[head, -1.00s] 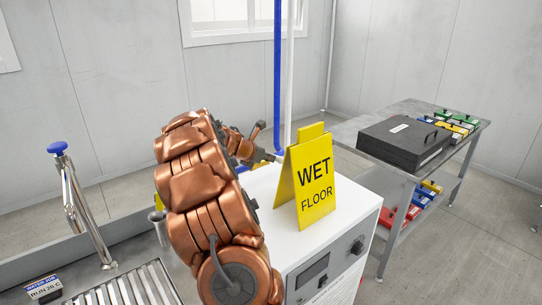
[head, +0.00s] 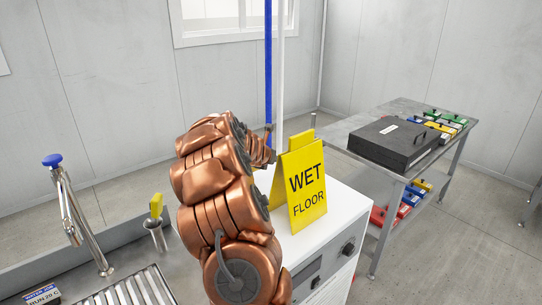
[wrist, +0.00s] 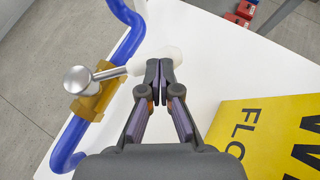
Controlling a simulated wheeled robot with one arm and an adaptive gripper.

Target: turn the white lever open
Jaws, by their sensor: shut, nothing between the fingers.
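The white lever (wrist: 150,63) shows in the wrist view. It runs from a brass valve body (wrist: 92,98) on a bent blue pipe (wrist: 68,145), with a silver round cap at the valve, to a rounded white end. My gripper (wrist: 159,70) is shut and empty, with its fingertips at the white end. They overlap its near edge in the picture; I cannot tell if they touch it. In the head view my copper arm and the sign hide the lever, the valve and the gripper; the upper blue pipe (head: 268,70) shows.
A yellow wet floor sign (head: 306,188) stands on the white cabinet (head: 338,225), close to the right of my gripper in the wrist view (wrist: 275,135). A white pipe (head: 281,65) rises beside the blue one. A metal table (head: 350,122) with a black case (head: 398,143) stands right.

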